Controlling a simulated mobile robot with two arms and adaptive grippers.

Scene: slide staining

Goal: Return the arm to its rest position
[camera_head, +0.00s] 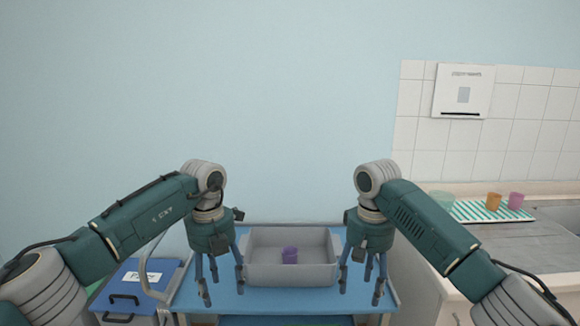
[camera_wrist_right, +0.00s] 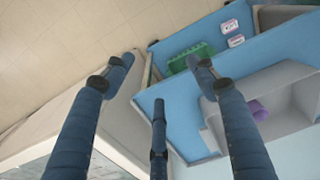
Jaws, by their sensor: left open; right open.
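My left gripper (camera_head: 221,284) hangs with its fingers pointing down at the left side of a grey tray (camera_head: 262,274). It is open, with nothing between its fingers. My right gripper (camera_head: 362,286) hangs fingers down at the right side of the tray, also open and empty. In the right wrist view the fingers of my right gripper (camera_wrist_right: 160,75) are spread apart, above the edge of the blue cart and the floor. Both arms are bent in a similar way on either side of the tray.
The grey tray holds a purple cup (camera_head: 290,255) and stands on a blue cart (camera_head: 200,298). A counter (camera_head: 455,240) on the right bears a striped mat with orange and pink cups and a green bowl (camera_head: 442,199). A blue lidded bin (camera_head: 128,290) stands at the left.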

